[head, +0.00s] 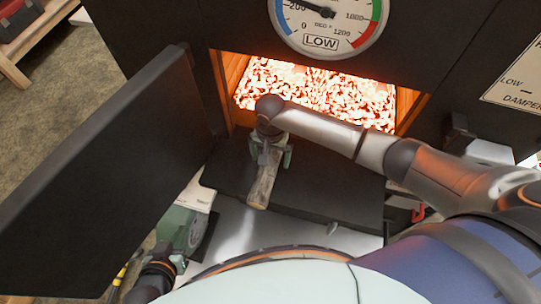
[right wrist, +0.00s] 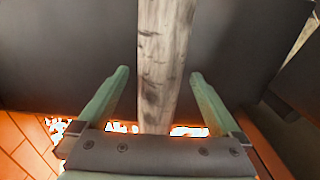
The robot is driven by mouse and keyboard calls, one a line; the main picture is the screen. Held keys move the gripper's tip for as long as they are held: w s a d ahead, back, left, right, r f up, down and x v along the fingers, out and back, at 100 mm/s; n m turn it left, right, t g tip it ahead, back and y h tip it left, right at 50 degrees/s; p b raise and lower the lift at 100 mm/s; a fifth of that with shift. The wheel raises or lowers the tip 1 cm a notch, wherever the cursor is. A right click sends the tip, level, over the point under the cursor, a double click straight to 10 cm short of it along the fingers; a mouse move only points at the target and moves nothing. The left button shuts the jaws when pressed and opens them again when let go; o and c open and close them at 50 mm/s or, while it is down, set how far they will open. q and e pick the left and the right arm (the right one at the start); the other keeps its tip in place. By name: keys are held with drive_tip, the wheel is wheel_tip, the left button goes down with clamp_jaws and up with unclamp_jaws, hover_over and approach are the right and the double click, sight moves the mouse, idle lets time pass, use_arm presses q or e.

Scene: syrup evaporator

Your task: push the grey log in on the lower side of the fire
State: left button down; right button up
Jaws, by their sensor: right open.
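The grey log (head: 263,186) lies on or just above the dark ledge in front of the firebox, its near end toward me. Its far end is hidden by my right gripper (head: 270,154) in the head view. In the right wrist view the log (right wrist: 163,60) runs between the two green fingers of this gripper (right wrist: 160,85), which are open with a gap on each side. The fire (head: 315,90) is a bright bed of coals behind the opening, partly covered by my right arm. My left gripper (head: 170,262) is low at the left, its fingers unclear.
The black firebox door (head: 110,165) stands open on the left. A round gauge (head: 325,20) marked LOW is above the opening. The dark ledge (head: 325,195) has bare room right of the log. A green and white object (head: 185,225) is below the door.

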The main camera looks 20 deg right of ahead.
wheel_tip(320, 180, up, 13)
drive_tip(key=p, duration=0.4)
drive_tip(key=shift+f, duration=0.2)
drive_tip(key=shift+a, duration=0.1)
